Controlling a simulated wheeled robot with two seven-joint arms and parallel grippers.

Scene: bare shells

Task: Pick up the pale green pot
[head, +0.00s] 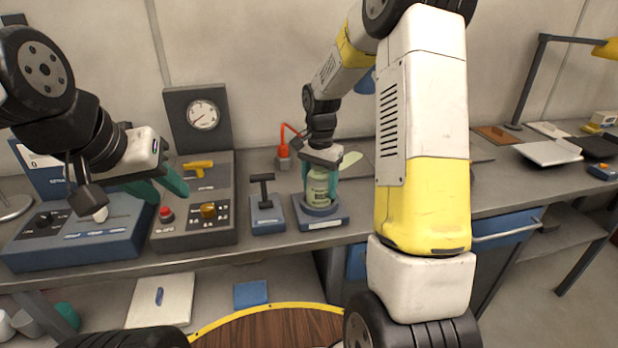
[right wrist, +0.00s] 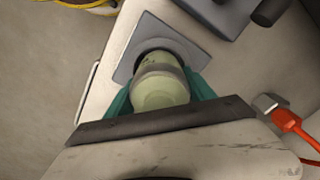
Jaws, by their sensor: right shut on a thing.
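The pale green pot (head: 319,188) stands upright in a round recess of a blue-grey stand (head: 320,220) on the bench. It also shows in the right wrist view (right wrist: 161,88), between the teal fingers. My right gripper (head: 320,170) comes from above and is shut on the pot around its upper part. In the right wrist view the right gripper (right wrist: 160,100) has a finger on each side of the pot. My left gripper (head: 160,190) hangs over the left devices with its teal fingers apart and nothing seen between them.
Left of the stand are a small block with a black T-handle (head: 265,205) and a grey console (head: 195,215) with red and yellow knobs. A red-hooked object (head: 284,155) stands behind. A blue panel device (head: 80,230) is at far left. Pale trays (head: 548,152) lie at right.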

